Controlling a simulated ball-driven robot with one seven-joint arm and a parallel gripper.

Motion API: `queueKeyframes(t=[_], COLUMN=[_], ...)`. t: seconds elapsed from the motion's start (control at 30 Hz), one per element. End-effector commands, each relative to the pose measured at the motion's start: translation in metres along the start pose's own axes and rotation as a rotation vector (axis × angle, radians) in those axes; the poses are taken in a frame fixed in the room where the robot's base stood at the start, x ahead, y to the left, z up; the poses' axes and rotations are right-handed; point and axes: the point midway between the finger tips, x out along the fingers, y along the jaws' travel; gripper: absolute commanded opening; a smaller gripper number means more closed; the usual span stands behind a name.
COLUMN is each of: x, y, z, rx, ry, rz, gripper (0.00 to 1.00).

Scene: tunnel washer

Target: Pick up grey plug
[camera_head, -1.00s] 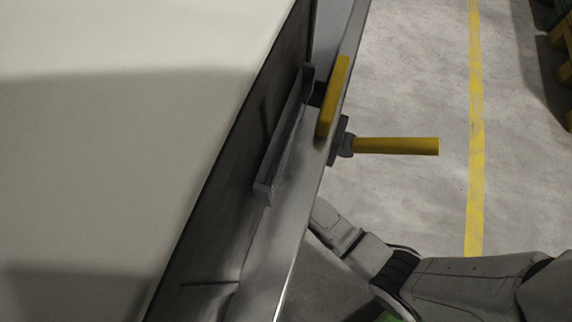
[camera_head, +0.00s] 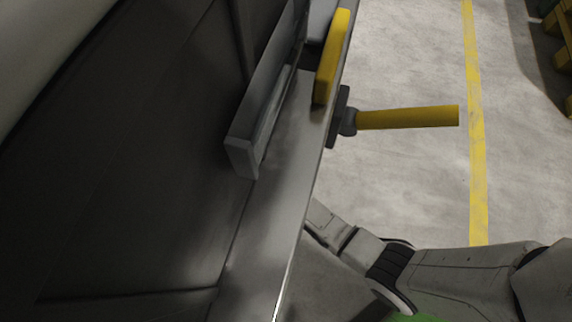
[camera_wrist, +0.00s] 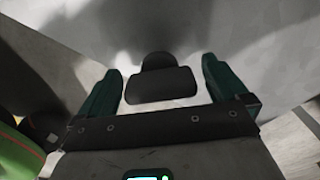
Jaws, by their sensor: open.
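In the wrist view, my gripper (camera_wrist: 161,68) is open, with a green finger on each side. Between the fingers is a dark grey piece (camera_wrist: 162,86) with a rounded top and a broader block below. It may be the grey plug, but I cannot tell for sure. It appears apart from both fingers. Behind it is a pale grey surface with soft shadows. In the head view, the end of my arm goes behind the machine's edge, so the gripper is hidden there. I cannot pick out a grey plug in the head view.
The machine's metal ledge (camera_head: 270,212) runs along its side. A grey bar (camera_head: 262,100) stands on it. A yellow upright handle (camera_head: 331,57) and a yellow horizontal handle (camera_head: 408,117) are near its edge. Open concrete floor with a yellow line (camera_head: 476,150) lies right.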

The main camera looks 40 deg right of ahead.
Motion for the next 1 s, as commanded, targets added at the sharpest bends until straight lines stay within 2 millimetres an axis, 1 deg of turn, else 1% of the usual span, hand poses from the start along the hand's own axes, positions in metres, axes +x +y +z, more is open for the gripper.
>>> queueKeyframes(t=[0.07, 0.6, 0.67, 0.87, 1.0], x=[-0.0008, -0.0007, -0.0007, -0.001, -0.0056], y=[-0.0001, 0.0003, 0.0003, 0.0002, 0.0], z=[0.0, 0.0, 0.0, 0.0001, 0.0002], rx=[0.0, 0.0, 0.0, 0.0, 0.0], ry=[0.0, 0.0, 0.0, 0.0, 0.0], rz=[0.0, 0.001, 0.001, 0.0, 0.0], gripper=[0.99, 0.47, 0.42, 0.42, 0.41])
